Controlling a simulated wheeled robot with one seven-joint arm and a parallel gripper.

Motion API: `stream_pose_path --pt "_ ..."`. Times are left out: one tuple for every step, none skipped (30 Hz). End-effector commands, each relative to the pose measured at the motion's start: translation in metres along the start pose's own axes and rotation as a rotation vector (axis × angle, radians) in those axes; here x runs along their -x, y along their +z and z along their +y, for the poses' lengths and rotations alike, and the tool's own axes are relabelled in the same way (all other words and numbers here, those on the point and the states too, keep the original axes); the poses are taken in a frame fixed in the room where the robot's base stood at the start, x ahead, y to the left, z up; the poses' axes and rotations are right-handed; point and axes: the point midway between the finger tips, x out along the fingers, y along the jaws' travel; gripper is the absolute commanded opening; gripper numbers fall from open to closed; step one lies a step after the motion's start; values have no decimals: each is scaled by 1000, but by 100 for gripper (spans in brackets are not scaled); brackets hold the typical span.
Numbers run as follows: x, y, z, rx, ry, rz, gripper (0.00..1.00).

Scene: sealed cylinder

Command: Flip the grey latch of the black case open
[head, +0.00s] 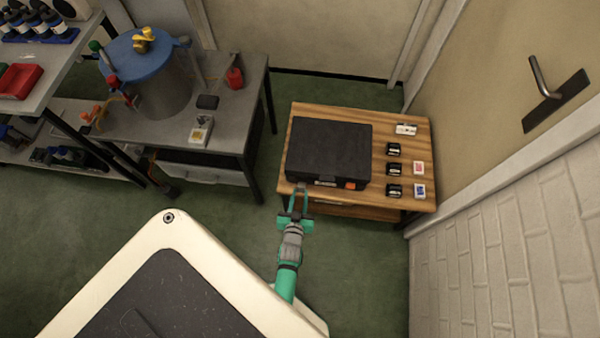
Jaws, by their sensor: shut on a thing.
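The black case (328,148) lies closed on the wooden table, its front facing me. My green gripper (300,189) reaches the left part of the case's front edge from below. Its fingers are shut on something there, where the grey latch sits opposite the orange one. The fingertips hide the latch, so its exact position cannot be seen.
The wooden table (410,148) holds several small black items and cards right of the case. A grey workbench (232,100) with a blue-lidded cylinder (165,85) stands at the left. A brick wall and a door close off the right. Green floor lies between.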

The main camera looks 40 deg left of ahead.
Motion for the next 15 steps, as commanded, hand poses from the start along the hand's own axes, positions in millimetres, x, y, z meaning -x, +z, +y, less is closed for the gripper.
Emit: stream_pose_path --pt "0 6 -2 1 -4 26 4" --pt "0 8 -2 1 -4 46 4" --pt "0 10 -2 1 -3 73 4" --pt "0 11 -2 0 -3 92 4" --pt "0 13 -2 0 -3 110 4" --pt "0 15 -2 0 -3 135 4" --pt "0 16 -1 0 -3 152 4" --pt "0 17 -1 1 -3 169 4" --pt "-1 19 -1 1 -3 189 4" --pt "-1 20 -1 1 -3 204 4" --pt "-1 21 -1 1 -3 219 4" --pt "-1 22 -1 1 -3 238 4" --pt "-1 23 -1 1 -3 251 4" --pt "-2 24 -1 1 -3 265 4" --pt "-2 26 -1 1 -3 281 4"
